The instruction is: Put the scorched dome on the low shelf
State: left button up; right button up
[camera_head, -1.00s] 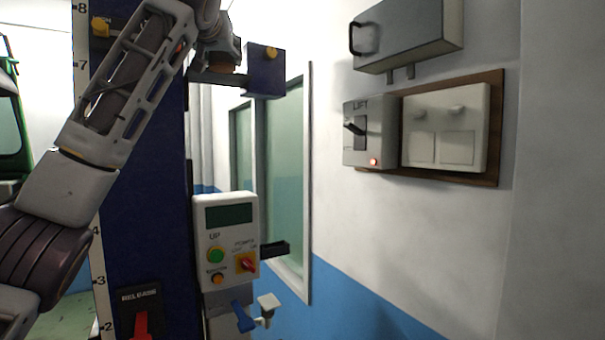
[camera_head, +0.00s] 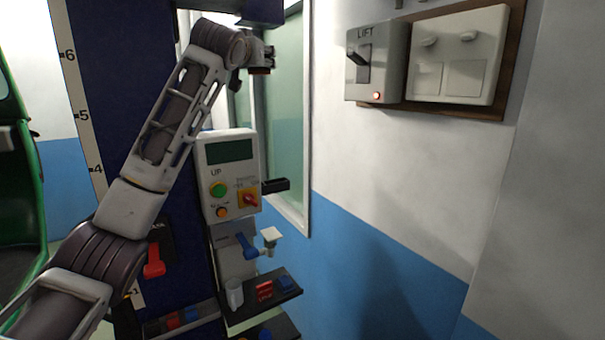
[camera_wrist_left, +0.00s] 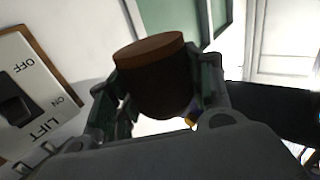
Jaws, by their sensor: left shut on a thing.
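My left gripper (camera_head: 262,58) is shut on the scorched dome, a dark brown rounded piece with a flat, lighter brown face. The dome (camera_wrist_left: 155,82) sits between the two fingers in the left wrist view. In the head view only a small brownish bit of it shows at the gripper, in front of the window. Below the control box, a dark shelf (camera_head: 243,318) carries a clear cup, a red block and a blue block. Another dark shelf (camera_head: 285,328) shows partly at the bottom edge. I cannot tell which is the low shelf. My right gripper is not in view.
The white control box (camera_head: 230,175) is on the dark blue lift column beside my left arm. A blue-handled valve (camera_head: 248,246) sticks out above the shelf. The grey LIFT switch box (camera_head: 375,65) is on the right wall. A green vehicle (camera_head: 25,190) stands at the left.

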pick_arm(q)
jog(key=w+d+f+m+g+h, duration=0.1)
jog(key=d+f+m+h, duration=0.2)
jog(key=f, duration=1.4)
jog(key=w+d+f+h, duration=0.2)
jog(key=d+f, duration=0.2)
jog(key=f, duration=1.2)
jog(key=s+a+f+b, duration=0.1)
jog(key=s+f, duration=0.3)
jog(key=f, duration=0.6)
jog(key=s+a+f+b, duration=0.1)
jog(key=s+a+f, duration=0.15)
jog(key=f, duration=0.75)
jog(key=s+a+f+n+y, duration=0.1)
jog(key=s+a+f+y, duration=0.1)
jog(key=s+a+f, duration=0.2)
jog(key=s+a+f+n+y, duration=0.2)
jog(key=s+a+f, duration=0.3)
jog(key=s+f, duration=0.6)
jog(key=s+a+f+n+t+y, duration=0.1)
jog(key=s+a+f+y, duration=0.2)
jog(key=s+f, duration=0.4)
jog(key=s+a, duration=0.1)
jog(key=s, duration=0.2)
jog(key=shift+s+a+f+n+y+b, duration=0.15)
jog(key=shift+s+a+n+y+b, duration=0.05)
jog(key=shift+a+n+y+b, duration=0.15)
